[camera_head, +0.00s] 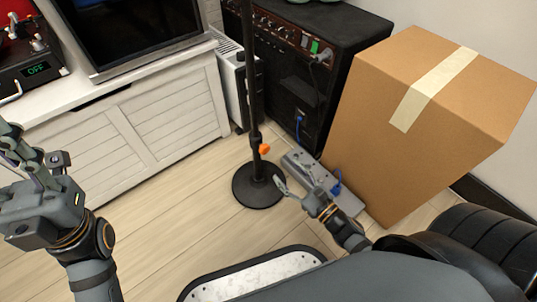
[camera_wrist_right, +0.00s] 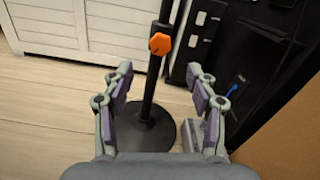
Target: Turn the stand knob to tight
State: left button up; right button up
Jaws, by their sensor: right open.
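The stand is a black pole on a round black base (camera_head: 258,186), upright on the floor in the head view. Its orange knob (camera_head: 264,149) sits low on the pole, and the knob also shows in the right wrist view (camera_wrist_right: 160,44), beyond the fingertips. My right gripper (camera_head: 295,183) is open and empty, just right of the base and below the knob in the picture. In the right wrist view its two fingers (camera_wrist_right: 162,80) are spread, with the pole seen between them, and apart from the knob. My left gripper (camera_head: 32,160) is at the left edge, partly cut off; its jaw opening is unclear.
A black amplifier (camera_head: 290,90) stands behind the pole. A cardboard box (camera_head: 420,120) is close on the right. A white cabinet (camera_head: 150,125) is at the left. Wooden floor in front is clear.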

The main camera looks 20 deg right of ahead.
aim_at(266, 151)
jog(key=p+x, duration=0.1)
jog(key=x, duration=0.9)
jog(key=shift+w, duration=0.1)
jog(key=c, duration=1.2)
